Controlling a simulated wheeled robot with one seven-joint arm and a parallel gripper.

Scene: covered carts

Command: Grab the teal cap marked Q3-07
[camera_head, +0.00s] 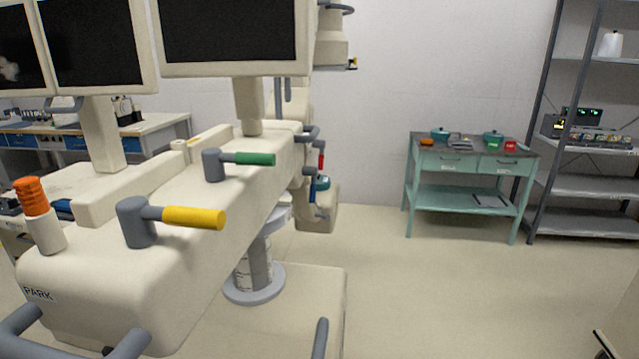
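No cap with a readable Q3-07 mark shows. Two small round teal things stand on the mint-green table at the back right: a left teal thing (440,133) and a right teal thing (492,137). Both are too small to tell whether they are caps or to read any marking. Another small teal part (322,184) shows on the far side of the cream machine, partly hidden by it. My gripper is not in view.
A large cream machine (100,285) with monitors, green and yellow handles and a PARK label fills the left and centre. The mint-green table (470,200) has drawers and a lower shelf. A grey metal rack (580,220) stands right of it. The floor between is clear.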

